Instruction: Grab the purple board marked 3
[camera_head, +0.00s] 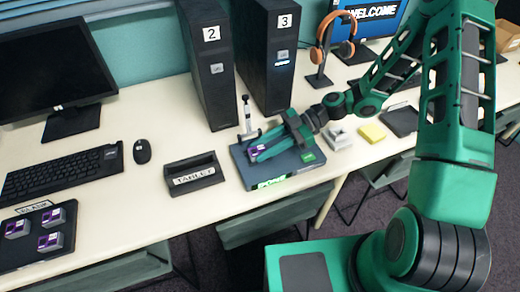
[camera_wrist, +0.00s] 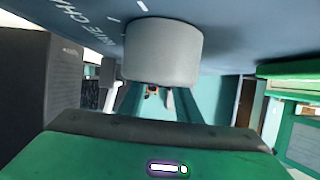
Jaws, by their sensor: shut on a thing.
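My gripper (camera_head: 262,150) is low over the dark flat device (camera_head: 288,172) in the middle of the table. Three more purple boards with pale parts lie on the black tray at the left: one at the tray's left (camera_head: 17,228), one at the top right (camera_head: 54,217) and one at the lower right (camera_head: 50,242). Their numbers are too small to read.
Black towers marked 2 (camera_head: 212,80) and 3 (camera_head: 270,80) stand behind the device. A thin upright stand (camera_head: 246,115) is close behind my gripper. A labelled dark holder (camera_head: 193,177) sits left, and a yellow block (camera_head: 373,132) right. A mouse (camera_head: 142,151) and keyboard (camera_head: 60,172) lie left.

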